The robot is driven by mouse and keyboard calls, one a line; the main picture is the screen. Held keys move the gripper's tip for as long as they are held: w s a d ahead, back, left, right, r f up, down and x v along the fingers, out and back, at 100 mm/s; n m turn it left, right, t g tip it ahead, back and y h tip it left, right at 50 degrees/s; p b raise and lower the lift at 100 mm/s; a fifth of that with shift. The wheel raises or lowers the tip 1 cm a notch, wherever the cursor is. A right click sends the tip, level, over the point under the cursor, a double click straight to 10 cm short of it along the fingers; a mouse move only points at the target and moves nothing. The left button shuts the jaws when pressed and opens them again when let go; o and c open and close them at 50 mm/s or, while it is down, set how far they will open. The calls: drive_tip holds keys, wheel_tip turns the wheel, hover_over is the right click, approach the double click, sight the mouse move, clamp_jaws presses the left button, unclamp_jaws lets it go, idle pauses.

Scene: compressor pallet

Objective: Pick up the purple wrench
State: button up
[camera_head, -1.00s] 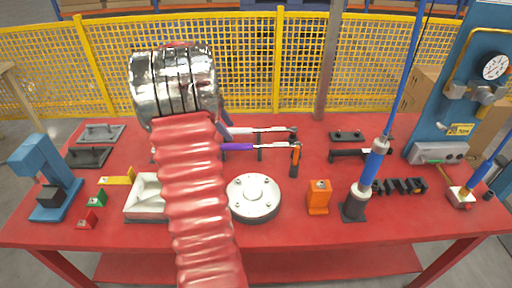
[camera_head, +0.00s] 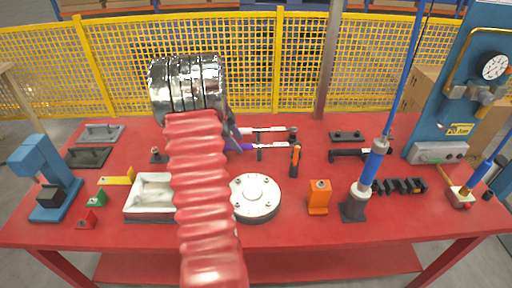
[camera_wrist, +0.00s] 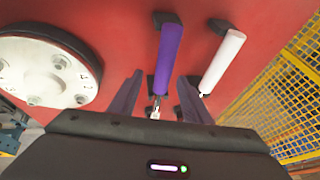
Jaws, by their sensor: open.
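The purple wrench (camera_head: 245,147) lies on dark supports near the middle of the red table, its metal end to the right. In the wrist view, its purple handle (camera_wrist: 169,48) points away from me. My gripper (camera_wrist: 160,76) is open, with one finger on each side of the wrench in that view; whether it touches cannot be told. In the head view, my gripper (camera_head: 233,138) is at the wrench's left part, partly hidden by my arm. A white-handled wrench (camera_wrist: 222,60) lies parallel to the right of the purple one; in the head view it lies just behind it (camera_head: 268,130).
A round pale flange (camera_head: 255,196) stands in front of the wrenches. An orange-handled tool (camera_head: 295,160) stands to their right, near an orange block (camera_head: 319,197). A white tray (camera_head: 150,193) is at left. A yellow mesh fence (camera_head: 260,60) runs behind the table.

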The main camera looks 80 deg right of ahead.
sight(243, 147)
drive_tip(key=shift+d+x, duration=0.1)
drive_tip(key=shift+x, duration=1.2)
drive_tip(key=shift+d+x, duration=0.15)
drive_tip(key=shift+x, duration=1.15)
drive_tip(key=shift+r, duration=0.1)
drive_tip(key=shift+c, duration=0.6)
clamp_jaws()
